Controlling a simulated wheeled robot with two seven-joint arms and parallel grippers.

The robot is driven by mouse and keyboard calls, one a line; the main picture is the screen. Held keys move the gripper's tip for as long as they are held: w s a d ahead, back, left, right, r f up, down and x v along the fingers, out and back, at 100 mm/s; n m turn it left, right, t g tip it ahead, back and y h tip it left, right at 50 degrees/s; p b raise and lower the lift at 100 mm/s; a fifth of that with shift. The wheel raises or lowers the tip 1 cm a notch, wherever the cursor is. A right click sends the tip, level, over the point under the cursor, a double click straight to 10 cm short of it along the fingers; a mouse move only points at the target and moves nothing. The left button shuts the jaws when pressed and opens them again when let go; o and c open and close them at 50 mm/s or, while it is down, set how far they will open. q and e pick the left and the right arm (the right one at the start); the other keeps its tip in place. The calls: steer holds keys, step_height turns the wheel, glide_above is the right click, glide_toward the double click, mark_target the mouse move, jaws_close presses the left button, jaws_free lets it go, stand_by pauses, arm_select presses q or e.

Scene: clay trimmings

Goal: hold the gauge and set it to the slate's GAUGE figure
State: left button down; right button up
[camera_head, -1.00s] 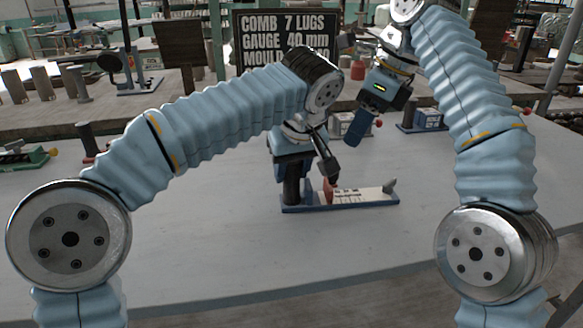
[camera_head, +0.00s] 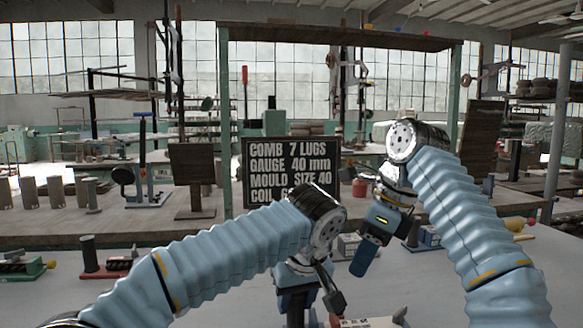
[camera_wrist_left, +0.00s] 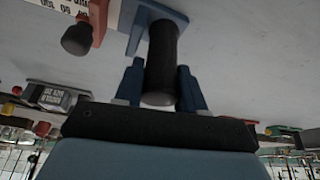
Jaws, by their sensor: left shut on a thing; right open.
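The slate (camera_head: 292,172) stands upright behind the table. It reads COMB 7 LUGS, GAUGE 40 mm, MOULD SIZE 40; the COIL line is partly hidden by my left arm. The gauge shows at the bottom edge of the head view, only its pale scale (camera_head: 368,322) and a bit more visible. My left gripper (camera_head: 296,297) is shut on the gauge's dark upright post (camera_wrist_left: 161,60). In the left wrist view the blue base (camera_wrist_left: 150,14), red slider (camera_wrist_left: 98,20) and its dark knob (camera_wrist_left: 76,40) show; the setting is unreadable. My right gripper (camera_head: 364,258) is open and empty, above and right of the gauge.
Behind the gauge stands a small box-like device (camera_head: 348,245), with another blue one (camera_head: 428,237) to the right. A red-based device (camera_head: 105,262) and a green one (camera_head: 22,268) sit at left. A back bench carries several grey cylinders (camera_head: 55,190).

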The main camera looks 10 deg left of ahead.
stand_by(0.4)
steer(key=shift+o, duration=0.7)
steer(key=d+f+n+g+y, duration=0.1)
steer(key=d+f+n+y, duration=0.2)
steer(key=d+f+y, duration=0.45)
steer(key=a+f, duration=0.1)
steer(key=a, duration=0.2)
steer(key=w+a+y, duration=0.1)
steer(key=a, duration=0.2)
steer(key=a+f+y, duration=0.1)
steer(key=a, duration=0.2)
steer(key=shift+w+a+f, duration=0.15)
steer(key=shift+a+f, duration=0.2)
jaws_close()
